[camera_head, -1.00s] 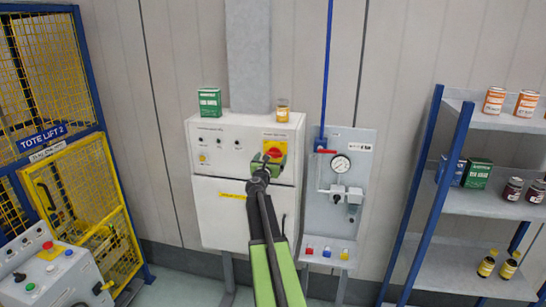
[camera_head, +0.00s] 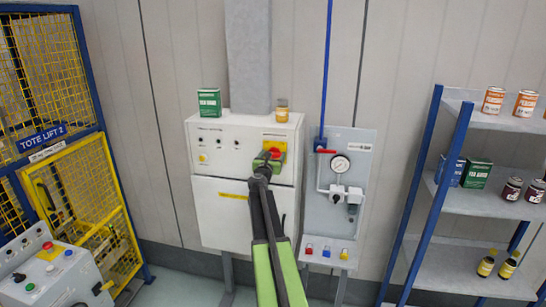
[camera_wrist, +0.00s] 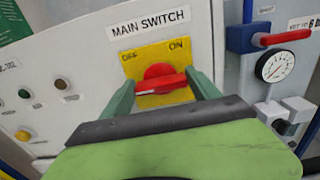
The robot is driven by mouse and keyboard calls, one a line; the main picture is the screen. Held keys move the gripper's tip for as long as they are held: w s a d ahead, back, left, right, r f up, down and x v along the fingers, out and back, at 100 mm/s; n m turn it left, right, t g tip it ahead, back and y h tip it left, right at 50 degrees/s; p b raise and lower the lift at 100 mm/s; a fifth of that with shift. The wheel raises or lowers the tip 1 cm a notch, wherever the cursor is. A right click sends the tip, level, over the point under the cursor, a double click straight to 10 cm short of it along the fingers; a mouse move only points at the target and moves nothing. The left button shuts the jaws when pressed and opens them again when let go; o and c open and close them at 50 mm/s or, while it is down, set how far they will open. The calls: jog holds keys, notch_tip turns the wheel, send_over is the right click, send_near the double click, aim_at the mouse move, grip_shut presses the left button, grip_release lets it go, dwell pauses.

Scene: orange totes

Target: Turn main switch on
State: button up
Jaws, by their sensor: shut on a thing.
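The main switch (camera_wrist: 160,72) is a red rotary knob on a yellow plate (camera_wrist: 180,51) marked OFF on the left and ON on the right, under a MAIN SWITCH label. Its red handle lies crosswise, along the label's slant, with a white mark near its left end. My gripper (camera_wrist: 164,90) has one green finger at each end of the handle and is shut on it. In the head view my gripper (camera_head: 267,160) is at the plate and covers much of the knob.
The switch is on a white cabinet (camera_head: 222,205) with a green box (camera_head: 209,102) and a small jar (camera_head: 282,110) on top. A gauge panel (camera_head: 352,180) stands close on the right. A yellow mesh cage (camera_head: 85,185) is left; a shelf (camera_head: 465,200) is right.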

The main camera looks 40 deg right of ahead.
jog(key=shift+a, duration=0.1)
jog(key=shift+m, duration=0.4)
jog(key=shift+f+m, duration=0.1)
jog(key=shift+m, duration=0.2)
jog(key=m, duration=0.4)
jog(key=shift+s, duration=0.1)
jog(key=m, duration=0.3)
jog(key=shift+m, duration=0.4)
jog(key=m, duration=0.4)
jog(key=shift+s+f+m, duration=0.1)
jog(key=shift+m, duration=2.2)
